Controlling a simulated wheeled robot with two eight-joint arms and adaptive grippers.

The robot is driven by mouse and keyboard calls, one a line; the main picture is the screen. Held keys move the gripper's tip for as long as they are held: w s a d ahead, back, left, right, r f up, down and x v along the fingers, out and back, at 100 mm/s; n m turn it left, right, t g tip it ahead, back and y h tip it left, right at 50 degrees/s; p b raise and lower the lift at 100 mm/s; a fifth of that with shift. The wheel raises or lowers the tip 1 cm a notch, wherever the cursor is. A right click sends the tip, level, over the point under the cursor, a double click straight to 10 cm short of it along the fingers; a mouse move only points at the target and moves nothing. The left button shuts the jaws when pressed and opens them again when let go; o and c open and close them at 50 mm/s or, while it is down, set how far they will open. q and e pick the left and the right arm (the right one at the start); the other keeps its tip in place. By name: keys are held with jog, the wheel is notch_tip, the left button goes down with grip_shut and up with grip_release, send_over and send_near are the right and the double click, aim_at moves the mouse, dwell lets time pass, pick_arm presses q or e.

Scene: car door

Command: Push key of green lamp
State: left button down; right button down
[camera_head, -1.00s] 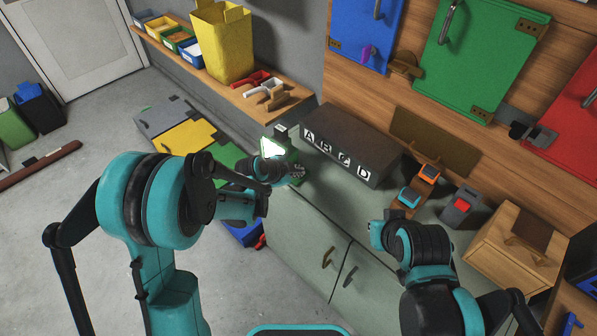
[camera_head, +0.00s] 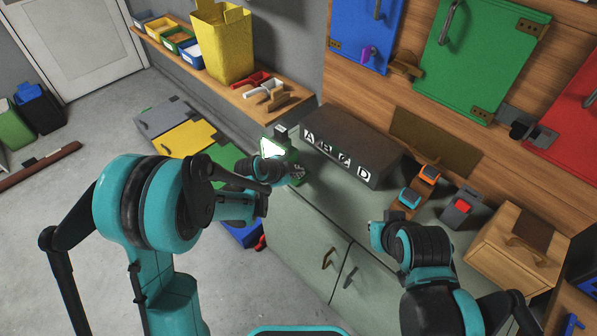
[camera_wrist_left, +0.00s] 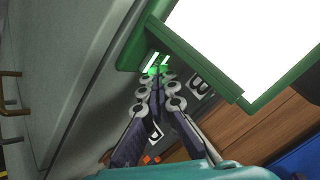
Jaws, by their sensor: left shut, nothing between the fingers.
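The green lamp (camera_head: 272,148) stands at the left end of the grey-green counter, its panel glowing white. In the left wrist view its green frame and bright panel (camera_wrist_left: 245,35) fill the upper right. A lit green key (camera_wrist_left: 157,63) shows at the frame's lower left. My left gripper (camera_wrist_left: 155,78) is shut and empty, its fingertips right at this key; whether they touch it I cannot tell. In the head view the left gripper (camera_head: 290,172) is beside the lamp, partly hidden by its own arm. My right arm is over the counter; its fingers cannot be made out.
A dark box lettered A to D (camera_head: 345,147) stands right of the lamp. An orange and blue switch block (camera_head: 417,187), a grey block with a red button (camera_head: 461,206) and a wooden box (camera_head: 515,250) are farther right. A wooden shelf (camera_head: 226,92) is behind.

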pick_arm(q)
jog(key=shift+r+p, duration=2.1)
jog(key=shift+r, duration=0.95)
jog(key=s+a+r+n+y, duration=0.2)
jog(key=s+a+n, duration=0.3)
jog(key=s, duration=0.3)
jog(key=s+a+r+n+y, duration=0.2)
jog(key=s+a+r+n, duration=0.2)
jog(key=s, duration=0.5)
jog(key=s+a+r+n+y, duration=0.1)
jog(key=s+a+r+n, duration=0.3)
jog(key=s+a+n, duration=0.3)
jog(key=shift+s+a+n+y, duration=0.4)
jog(key=shift+s+a, duration=0.4)
jog(key=shift+s, duration=0.25)
